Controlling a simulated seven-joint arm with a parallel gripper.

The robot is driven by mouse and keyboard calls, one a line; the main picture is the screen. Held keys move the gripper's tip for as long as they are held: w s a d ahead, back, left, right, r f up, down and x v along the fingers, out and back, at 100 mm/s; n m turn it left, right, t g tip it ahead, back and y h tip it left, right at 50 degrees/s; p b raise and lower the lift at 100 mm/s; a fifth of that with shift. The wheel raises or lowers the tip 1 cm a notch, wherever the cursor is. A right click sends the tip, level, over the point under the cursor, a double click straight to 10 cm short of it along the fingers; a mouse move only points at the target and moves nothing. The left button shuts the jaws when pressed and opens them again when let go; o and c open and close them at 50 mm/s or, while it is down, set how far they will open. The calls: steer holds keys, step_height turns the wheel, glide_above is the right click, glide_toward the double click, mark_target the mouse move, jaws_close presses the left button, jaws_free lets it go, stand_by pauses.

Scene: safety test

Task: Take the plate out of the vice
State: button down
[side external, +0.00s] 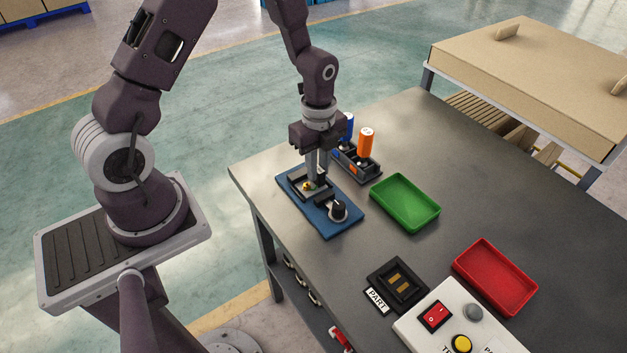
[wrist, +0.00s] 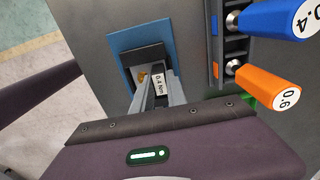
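The vice (side external: 323,201) stands on a blue base near the table's left edge, with a dark round knob at its near end. Its blue base and dark jaw also show in the wrist view (wrist: 145,60). A small yellow-gold part (side external: 307,186) shows between the jaws; it also shows in the wrist view (wrist: 143,76). I cannot make out the plate's full outline. My gripper (side external: 316,180) points straight down with its fingertips at the vice.
A rack (side external: 357,168) with an orange-handled driver (side external: 366,141) and a blue-handled driver (side external: 348,125) stands close behind the vice. A green tray (side external: 405,203), a red tray (side external: 495,277), a black PART holder (side external: 397,284) and a white button panel (side external: 415,330) lie to the right.

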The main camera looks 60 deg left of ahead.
steer(key=shift+r, duration=3.25)
